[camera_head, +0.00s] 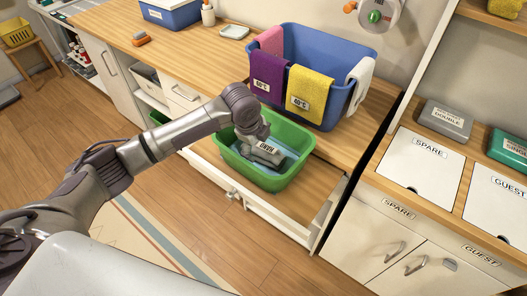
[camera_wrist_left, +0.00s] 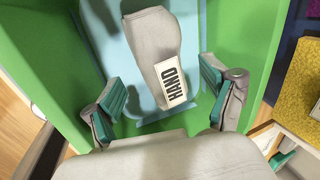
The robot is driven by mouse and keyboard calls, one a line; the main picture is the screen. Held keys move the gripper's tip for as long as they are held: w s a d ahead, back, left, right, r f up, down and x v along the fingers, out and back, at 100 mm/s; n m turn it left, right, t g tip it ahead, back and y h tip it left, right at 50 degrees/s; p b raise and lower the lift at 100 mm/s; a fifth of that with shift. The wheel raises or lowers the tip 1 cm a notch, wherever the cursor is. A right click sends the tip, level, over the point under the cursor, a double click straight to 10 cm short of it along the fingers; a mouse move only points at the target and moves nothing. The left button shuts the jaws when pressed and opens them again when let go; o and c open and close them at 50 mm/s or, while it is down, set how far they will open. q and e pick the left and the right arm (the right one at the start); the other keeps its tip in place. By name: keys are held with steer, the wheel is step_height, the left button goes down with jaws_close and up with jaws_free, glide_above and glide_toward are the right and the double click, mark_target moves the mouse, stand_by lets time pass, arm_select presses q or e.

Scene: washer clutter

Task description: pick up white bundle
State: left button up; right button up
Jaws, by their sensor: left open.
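A pale grey-white bundle (camera_wrist_left: 155,45) with a white HAND label lies in a green bin (camera_wrist_left: 42,75) on a light-blue lining. In the head view the bundle (camera_head: 262,157) shows partly, below my left gripper (camera_head: 255,142), which reaches down into the green bin (camera_head: 262,181). In the left wrist view my left gripper (camera_wrist_left: 163,90) is open, with one teal-padded finger on each side of the bundle's labelled end. Gaps show between the pads and the bundle. My right gripper is not in view.
The green bin stands on an open wooden drawer (camera_head: 312,190). A blue tub (camera_head: 345,105) behind it holds purple, yellow, pink and white cloths over its rim. At the right are SPARE (camera_head: 425,160) and GUEST (camera_head: 497,200) panels with grey and green boxes.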

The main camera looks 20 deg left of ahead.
mark_target(259, 148)
arm_select(q)
steer(key=x, duration=0.2)
steer(key=shift+f, duration=0.3)
steer(key=shift+x, duration=1)
steer(key=shift+w+f, duration=0.1)
steer(key=shift+f, duration=0.1)
steer(key=shift+r, duration=0.1)
steer(key=c, duration=1.3)
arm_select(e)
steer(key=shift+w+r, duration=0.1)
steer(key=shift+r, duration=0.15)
